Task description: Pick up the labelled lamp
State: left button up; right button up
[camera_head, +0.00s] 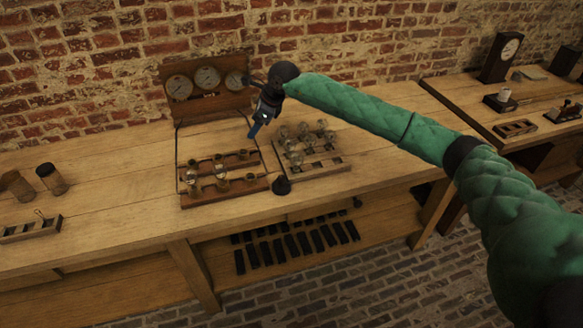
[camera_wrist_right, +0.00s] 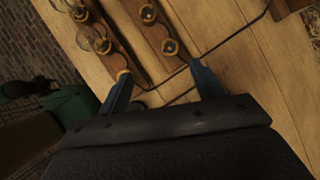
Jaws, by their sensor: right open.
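Several clear glass lamps (camera_head: 303,129) stand in a wooden rack (camera_head: 335,163) on the bench in the head view. Two glass lamps (camera_wrist_right: 92,39) also show at the upper left in the right wrist view. No label can be read on any lamp. My right gripper (camera_head: 255,130) is open and empty, held above the bench to the left of the lamps. In the right wrist view its two blue fingers (camera_wrist_right: 160,68) are spread with nothing between them, below a board with round brass-rimmed holders (camera_wrist_right: 170,47). My left gripper does not show clearly.
A wooden board with several holders (camera_head: 225,190) lies left of the lamp rack. A panel with three gauges (camera_head: 207,78) stands behind it.

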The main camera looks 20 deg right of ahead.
jog(key=s+d+f+g+h, duration=0.1)
jog(key=s+d+f+h, duration=0.15)
jog(key=d, duration=0.25)
jog(key=n+g+h, duration=0.2)
jog(key=h, duration=0.2)
send_over(297, 153)
jog(key=w+a, duration=0.1)
jog(key=shift+a, duration=0.2)
jog(key=shift+f, duration=0.35)
jog(key=shift+d+f+p, duration=0.2)
jog(key=shift+f+p, duration=0.3)
jog(key=shift+f, duration=0.4)
jog(key=f+p, duration=0.3)
jog(key=f, duration=0.1)
jog(key=shift+s+d+f, duration=0.1)
jog(key=shift+s+d, duration=0.25)
jog(key=shift+d, duration=0.05)
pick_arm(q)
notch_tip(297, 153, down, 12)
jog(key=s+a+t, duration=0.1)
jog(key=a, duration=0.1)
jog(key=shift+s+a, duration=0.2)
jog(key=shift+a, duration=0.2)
pick_arm(e)
jog(key=shift+f, duration=0.55)
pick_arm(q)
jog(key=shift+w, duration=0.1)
pick_arm(e)
jog(key=c, duration=1.2)
